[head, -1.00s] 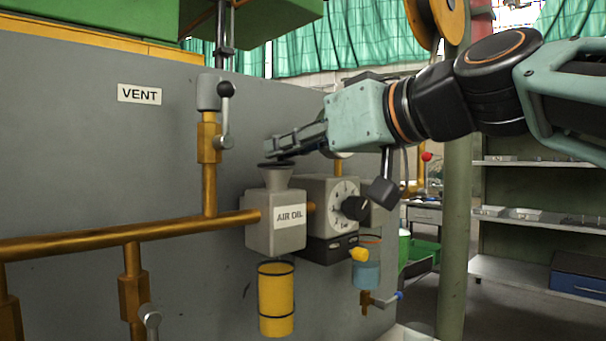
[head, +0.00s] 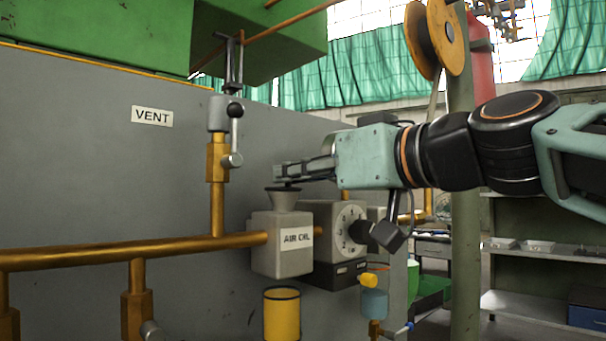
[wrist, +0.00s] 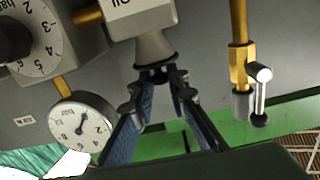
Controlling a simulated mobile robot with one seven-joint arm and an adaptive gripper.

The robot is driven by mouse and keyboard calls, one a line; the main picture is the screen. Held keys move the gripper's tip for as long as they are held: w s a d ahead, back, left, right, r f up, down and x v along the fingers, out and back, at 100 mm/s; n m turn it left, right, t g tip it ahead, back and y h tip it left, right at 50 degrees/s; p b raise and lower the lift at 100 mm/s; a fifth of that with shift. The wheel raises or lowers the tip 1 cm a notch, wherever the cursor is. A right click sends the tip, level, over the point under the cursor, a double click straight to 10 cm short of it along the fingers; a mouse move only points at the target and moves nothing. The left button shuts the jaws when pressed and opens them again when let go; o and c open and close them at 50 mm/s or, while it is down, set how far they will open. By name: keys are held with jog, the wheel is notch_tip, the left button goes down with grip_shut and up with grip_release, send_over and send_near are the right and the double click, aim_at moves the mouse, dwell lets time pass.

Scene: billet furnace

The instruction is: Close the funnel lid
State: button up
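The funnel (head: 284,202) is a grey cone on top of the grey box labelled AIR OIL (head: 268,255). A thin dark lid (head: 284,188) appears flat across its mouth; whether it is fully seated I cannot tell. My gripper (head: 281,175) reaches in from the right, its fingertips just above the lid, touching or nearly so. In the wrist view, the funnel (wrist: 155,48) shows upside down, and my gripper's fingers (wrist: 163,76) converge at its rim. The fingertips look shut together there, and they hide most of the lid.
A brass pipe (head: 130,250) runs left from the box, with a vertical vent valve (head: 218,165) nearby. A dial unit (head: 340,235) stands close on the right, below my wrist. A yellow cylinder (head: 282,315) hangs under the box. A second gauge (wrist: 80,128) shows near my fingers in the wrist view.

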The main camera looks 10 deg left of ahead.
jog(key=o, duration=0.4)
jog(key=v, duration=1.2)
jog(key=shift+f, duration=0.1)
